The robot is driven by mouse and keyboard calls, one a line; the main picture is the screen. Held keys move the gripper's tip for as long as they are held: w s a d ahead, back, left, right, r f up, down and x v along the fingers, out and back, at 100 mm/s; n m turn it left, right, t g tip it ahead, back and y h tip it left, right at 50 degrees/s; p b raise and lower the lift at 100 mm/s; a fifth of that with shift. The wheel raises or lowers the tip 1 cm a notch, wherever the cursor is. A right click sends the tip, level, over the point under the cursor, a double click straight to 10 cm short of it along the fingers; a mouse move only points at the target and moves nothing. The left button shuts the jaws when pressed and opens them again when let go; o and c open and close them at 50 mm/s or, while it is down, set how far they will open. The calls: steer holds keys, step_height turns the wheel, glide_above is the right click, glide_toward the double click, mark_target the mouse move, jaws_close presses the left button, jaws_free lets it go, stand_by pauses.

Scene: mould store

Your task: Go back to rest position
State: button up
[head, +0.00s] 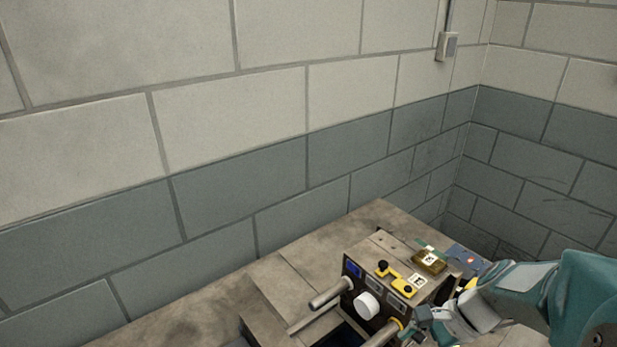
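My arm comes in from the lower right. My gripper (418,322) is small and partly cut up by overlap at the lower right, close in the picture to the front right side of a box-shaped machine (385,245). I cannot tell whether it touches the machine, or whether its fingers are open or shut.
The machine stands on a worn wooden bench (225,300) against a block wall (270,195). A brass-coloured block (429,263) and a blue plate (466,259) lie behind my arm. A wall switch (447,46) hangs near the corner. The bench's left part looks clear.

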steer(key=s+a+r+n+t+h, duration=0.3)
steer(key=s+r+n+t+h, duration=0.2)
steer(key=r+n, duration=0.6)
steer(key=s+n+h, duration=0.1)
steer(key=n+h, duration=0.1)
steer(key=n, duration=0.2)
steer(key=shift+s+r+t, duration=0.15)
steer(key=shift+s+t, duration=0.05)
steer(key=shift+t, duration=0.2)
